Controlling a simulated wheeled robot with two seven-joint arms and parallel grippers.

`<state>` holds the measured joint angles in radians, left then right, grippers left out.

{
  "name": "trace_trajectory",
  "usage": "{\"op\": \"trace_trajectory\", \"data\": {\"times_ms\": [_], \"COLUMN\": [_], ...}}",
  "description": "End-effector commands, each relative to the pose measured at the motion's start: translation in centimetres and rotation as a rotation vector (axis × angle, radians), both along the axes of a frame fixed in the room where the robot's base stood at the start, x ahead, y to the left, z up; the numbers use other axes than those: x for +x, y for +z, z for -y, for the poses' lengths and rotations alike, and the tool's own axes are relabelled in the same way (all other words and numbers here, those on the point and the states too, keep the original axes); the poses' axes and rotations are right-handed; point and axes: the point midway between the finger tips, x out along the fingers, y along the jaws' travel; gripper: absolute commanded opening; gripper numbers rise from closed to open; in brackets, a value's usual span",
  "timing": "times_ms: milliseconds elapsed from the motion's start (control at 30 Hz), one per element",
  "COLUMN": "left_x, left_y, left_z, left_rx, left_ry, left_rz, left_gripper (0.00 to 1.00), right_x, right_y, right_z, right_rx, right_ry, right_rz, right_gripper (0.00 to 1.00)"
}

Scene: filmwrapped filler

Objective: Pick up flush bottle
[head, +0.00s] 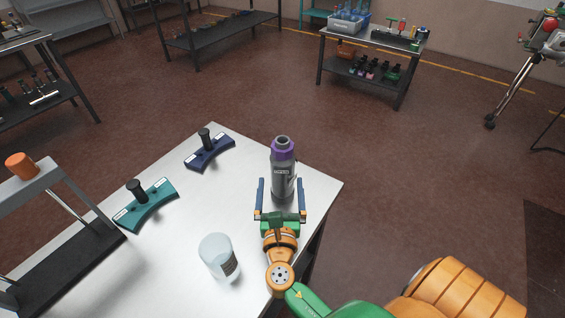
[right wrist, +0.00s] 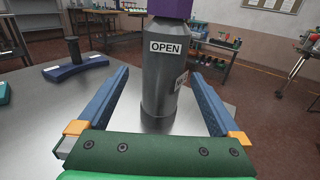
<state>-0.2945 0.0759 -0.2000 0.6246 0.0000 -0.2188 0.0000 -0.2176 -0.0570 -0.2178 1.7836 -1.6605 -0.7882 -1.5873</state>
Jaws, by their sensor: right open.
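The flush bottle (head: 282,172) is a dark grey cylinder with a purple collar, standing upright on the metal table near its far right edge. In the right wrist view the bottle (right wrist: 164,75) shows an "OPEN" label, and its top is cut off. My right gripper (head: 280,190) is open, with one blue finger on each side of the bottle's lower body. In the right wrist view the fingers of the gripper (right wrist: 160,95) show gaps to the bottle on both sides. My left gripper is not in view.
A teal handled tool (head: 147,207) and a navy one (head: 209,152) lie further left. A grey stand with an orange knob (head: 22,166) is at the far left. Shelves stand beyond the open floor.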

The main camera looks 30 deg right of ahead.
Motion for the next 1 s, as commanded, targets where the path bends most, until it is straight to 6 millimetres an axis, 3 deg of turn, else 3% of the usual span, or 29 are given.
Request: {"op": "trace_trajectory", "data": {"times_ms": [400,633,667,1000], "left_x": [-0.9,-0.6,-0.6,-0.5], "left_y": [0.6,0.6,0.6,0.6], "left_z": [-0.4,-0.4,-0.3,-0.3], "left_rx": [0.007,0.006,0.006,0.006], "left_ry": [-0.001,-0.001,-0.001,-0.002], "left_rz": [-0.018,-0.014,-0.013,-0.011], "left_gripper": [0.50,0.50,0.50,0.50], "right_x": [5.2,5.5,5.5,5.5], "right_y": [-1.2,-1.3,-1.3,-1.3], "right_z": [4.0,4.2,4.2,4.2], "right_rx": [-0.004,0.000,0.000,-0.001], "right_ry": [0.000,0.000,-0.001,-0.001], "right_rz": [0.000,0.000,0.000,0.001], "right_gripper": [1.00,1.00,0.95,0.03]}}
